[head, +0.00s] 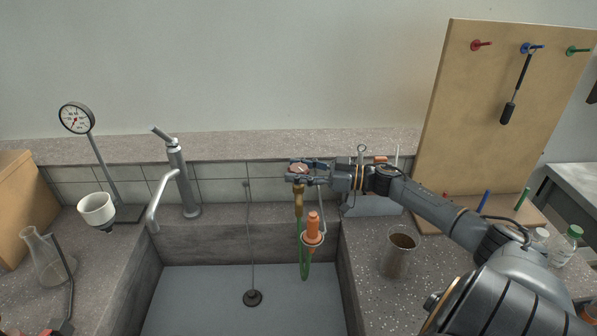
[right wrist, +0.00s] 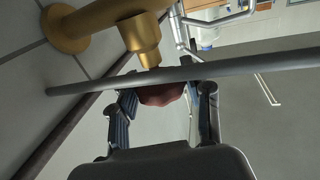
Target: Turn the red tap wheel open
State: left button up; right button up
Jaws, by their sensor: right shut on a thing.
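The brass tap (head: 298,200) is on the tiled back wall above the sink, with a green hose hanging below it. It shows large in the right wrist view (right wrist: 140,35). The red tap wheel (right wrist: 162,94) is between the fingers of my right gripper (right wrist: 162,105), mostly hidden by them and by a grey bar. In the head view only a small reddish part of the wheel (head: 299,168) shows at my right gripper (head: 298,174), which is shut on it. My left gripper is not in view.
A grey lever faucet (head: 182,180) stands left of the sink (head: 215,295). A pegboard (head: 490,120) rises at the right. An orange nozzle (head: 313,228) hangs below the tap.

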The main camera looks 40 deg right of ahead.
jog(key=o, duration=1.1)
jog(key=shift+o, duration=0.2)
jog(key=v, duration=0.7)
jog(key=shift+s+d, duration=0.15)
jog(key=shift+s, duration=0.05)
jog(key=shift+o, duration=0.2)
